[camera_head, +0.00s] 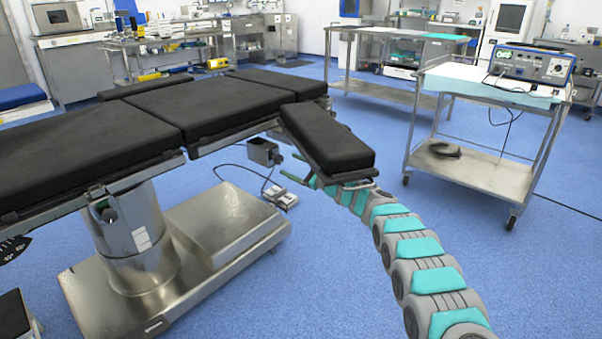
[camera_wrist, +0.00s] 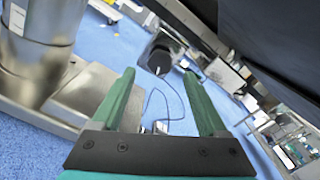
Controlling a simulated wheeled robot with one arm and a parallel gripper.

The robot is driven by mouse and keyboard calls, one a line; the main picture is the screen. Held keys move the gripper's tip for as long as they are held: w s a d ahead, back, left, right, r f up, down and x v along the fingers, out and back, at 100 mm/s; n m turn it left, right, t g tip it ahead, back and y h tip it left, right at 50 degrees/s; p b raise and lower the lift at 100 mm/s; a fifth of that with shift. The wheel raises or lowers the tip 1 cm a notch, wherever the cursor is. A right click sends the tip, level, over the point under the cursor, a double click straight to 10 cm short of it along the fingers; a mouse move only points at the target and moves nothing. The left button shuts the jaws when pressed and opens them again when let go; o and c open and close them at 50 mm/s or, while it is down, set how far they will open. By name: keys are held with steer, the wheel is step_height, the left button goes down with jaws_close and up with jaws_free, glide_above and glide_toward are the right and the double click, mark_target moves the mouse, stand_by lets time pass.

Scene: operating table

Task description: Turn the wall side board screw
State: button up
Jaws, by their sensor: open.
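The operating table (camera_head: 215,105) has black pads, and a separate padded side board (camera_head: 327,138) sticks out from its near side. Below the table edge hangs a metal block (camera_head: 264,152) with a small dark knob-like part at its right, which may be the screw. In the wrist view, a dark block (camera_wrist: 163,52) with a light tip shows beyond and between my fingertips. My gripper (camera_head: 289,165) is under the side board, its green fingers pointing left towards the block. In the wrist view, my gripper (camera_wrist: 158,72) is open, with nothing between its fingers.
The table's metal column (camera_head: 142,235) and broad base (camera_head: 222,232) stand left of my gripper. A foot pedal (camera_head: 281,197) with a cable lies on the floor below. A cart (camera_head: 475,165) with a device stands at right.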

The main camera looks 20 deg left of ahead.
steer(key=shift+b+v, duration=0.35)
steer(key=shift+v, duration=1.45)
